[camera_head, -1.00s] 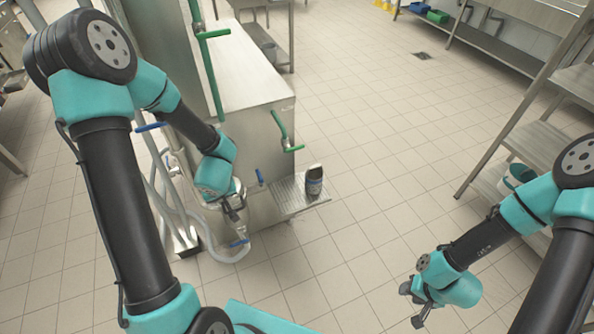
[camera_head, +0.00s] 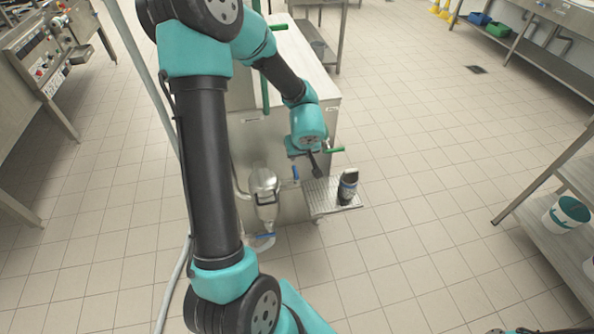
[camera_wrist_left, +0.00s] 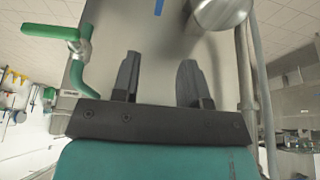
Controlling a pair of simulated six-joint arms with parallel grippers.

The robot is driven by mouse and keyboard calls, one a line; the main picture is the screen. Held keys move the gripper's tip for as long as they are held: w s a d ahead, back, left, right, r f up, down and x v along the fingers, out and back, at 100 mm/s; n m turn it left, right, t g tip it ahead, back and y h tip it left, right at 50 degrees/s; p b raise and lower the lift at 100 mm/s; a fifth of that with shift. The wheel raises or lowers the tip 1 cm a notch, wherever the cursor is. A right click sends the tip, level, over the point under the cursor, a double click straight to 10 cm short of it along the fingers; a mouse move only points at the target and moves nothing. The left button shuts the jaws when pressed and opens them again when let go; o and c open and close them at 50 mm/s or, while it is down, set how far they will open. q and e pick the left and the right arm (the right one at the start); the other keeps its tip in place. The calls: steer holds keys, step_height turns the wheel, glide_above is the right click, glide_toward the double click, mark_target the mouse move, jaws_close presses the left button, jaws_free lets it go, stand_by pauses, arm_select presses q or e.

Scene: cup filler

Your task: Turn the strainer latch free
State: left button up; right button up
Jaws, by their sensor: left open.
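A rounded metal housing (camera_head: 263,184), which looks like the strainer, is on the cabinet's front in the head view. A blue handle (camera_head: 265,237) is at its lower end; I cannot tell which part is the latch. In the left wrist view, a shiny metal cylinder (camera_wrist_left: 218,12) at the top right is probably the same housing. My left gripper (camera_head: 316,165) is right of the housing, apart from it. Its jaws (camera_wrist_left: 158,80) are spread and empty in the left wrist view. Only a sliver of my right arm shows at the head view's bottom right.
A dark bottle (camera_head: 347,187) stands on the drip tray (camera_head: 322,196) by the left gripper. A blue lever (camera_head: 295,173) and a green handle (camera_head: 334,149) are close by. The green handle at left in the wrist view (camera_wrist_left: 52,32) is beside the jaws. Floor ahead is clear.

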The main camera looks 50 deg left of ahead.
mark_target(295, 171)
arm_select(q)
steer(key=x, duration=1.7)
steer(key=shift+s+f, duration=0.1)
steer(key=shift+f, duration=0.05)
steer(key=shift+d, duration=0.1)
jaws_close()
